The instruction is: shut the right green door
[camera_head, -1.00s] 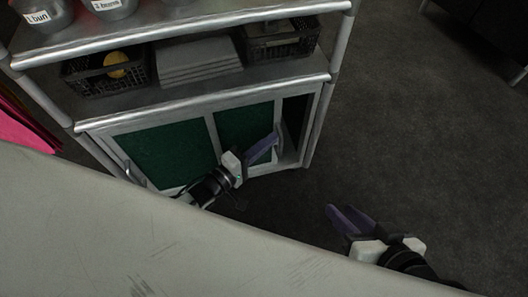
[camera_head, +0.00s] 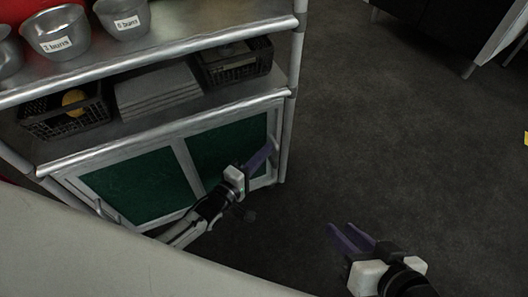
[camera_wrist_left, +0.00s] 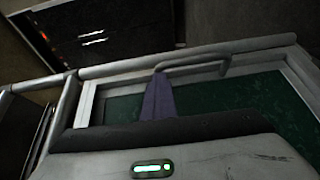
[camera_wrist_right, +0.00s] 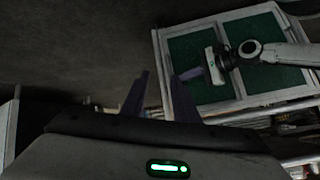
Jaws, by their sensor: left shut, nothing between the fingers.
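The right green door (camera_head: 215,145) is in the lower part of the metal cabinet, right of the left green door (camera_head: 138,186). It looks flush with the frame, with no dark gap at its right edge. My left gripper (camera_head: 266,151) is shut and empty, its purple fingertips at the right door's right edge. In the left wrist view, the fingers lie by the bar handle (camera_wrist_left: 192,66) in front of a green panel (camera_wrist_left: 225,103); whether they touch is unclear. My right gripper (camera_head: 346,236) is open and empty, away from the cabinet. Both doors also show in the right wrist view (camera_wrist_right: 197,53).
Above the doors is a shelf with two black baskets (camera_head: 62,112) and a stack of grey slabs (camera_head: 158,90). Labelled metal bowls (camera_head: 62,34) stand on top. A pale surface (camera_head: 90,255) fills the lower left. The dark floor (camera_head: 400,130) on the right is clear.

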